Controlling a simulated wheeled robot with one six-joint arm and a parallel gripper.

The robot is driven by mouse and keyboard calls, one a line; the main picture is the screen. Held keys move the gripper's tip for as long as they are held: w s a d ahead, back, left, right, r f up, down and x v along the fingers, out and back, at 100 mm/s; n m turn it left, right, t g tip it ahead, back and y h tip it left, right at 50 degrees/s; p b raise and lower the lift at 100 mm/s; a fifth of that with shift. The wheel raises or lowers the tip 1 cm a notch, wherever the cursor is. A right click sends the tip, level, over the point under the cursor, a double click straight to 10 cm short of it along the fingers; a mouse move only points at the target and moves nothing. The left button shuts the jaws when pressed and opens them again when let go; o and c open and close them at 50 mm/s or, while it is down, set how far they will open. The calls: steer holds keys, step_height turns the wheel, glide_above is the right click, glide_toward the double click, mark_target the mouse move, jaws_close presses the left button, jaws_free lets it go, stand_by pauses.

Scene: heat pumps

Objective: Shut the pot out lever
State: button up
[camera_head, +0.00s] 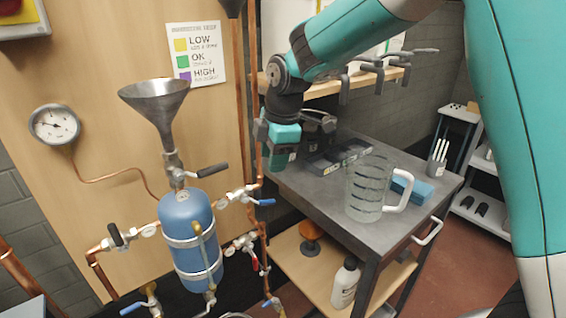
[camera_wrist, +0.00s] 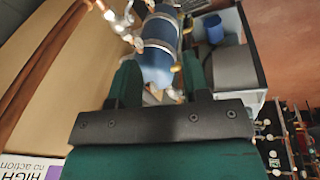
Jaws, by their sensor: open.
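The pot is a blue cylinder (camera_head: 187,238) on the wooden panel, with a funnel (camera_head: 156,100) above it. Several valve levers surround it: a black lever (camera_head: 212,170) above, a black lever (camera_head: 115,236) at left, a blue lever (camera_head: 265,202) at right, a red lever (camera_head: 255,264) at lower right and a blue lever (camera_head: 132,308) at lower left. No label shows which is the pot out lever. My gripper (camera_head: 282,160) is open, right of the pot and above the levers, touching none. In the wrist view, the blue cylinder (camera_wrist: 158,60) shows beyond my open gripper's fingers (camera_wrist: 160,82).
A grey workbench (camera_head: 325,203) right of the panel holds a clear measuring jug (camera_head: 368,188) and a blue block (camera_head: 412,190). A white bottle (camera_head: 344,284) stands on its lower shelf. A gauge (camera_head: 54,125) and copper pipes (camera_head: 246,90) are on the panel.

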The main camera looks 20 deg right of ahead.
steer(key=s+a+r+m+y, duration=0.1)
steer(key=s+r+m, duration=0.3)
steer(key=s, duration=0.6)
steer(key=shift+s+a+g, duration=0.2)
steer(key=shift+a+g, duration=0.1)
steer(key=shift+a, duration=0.1)
steer(key=shift+w+d+f+m, duration=0.1)
steer(key=shift+w+m, duration=0.15)
steer(key=shift+m, duration=0.05)
steer(key=c, duration=0.4)
steer(key=w+f+m, duration=0.1)
steer(key=w, duration=0.1)
steer(key=w+d+f+m, duration=0.1)
steer(key=w, duration=0.1)
steer(key=w+d+f+m, duration=0.1)
steer(key=w+m, duration=0.1)
steer(key=shift+w+d+f+t, duration=0.15)
steer(key=shift+w+d+t, duration=0.1)
steer(key=shift+t, duration=0.15)
jaws_close()
steer(key=w+d+f+m+t, duration=0.2)
steer(key=w+d+f+m, duration=0.45)
steer(key=w, duration=0.25)
steer(key=s+a+p+x, duration=0.1)
steer(key=a+x, duration=0.1)
steer(key=x, duration=1)
steer(key=shift+f, duration=0.3)
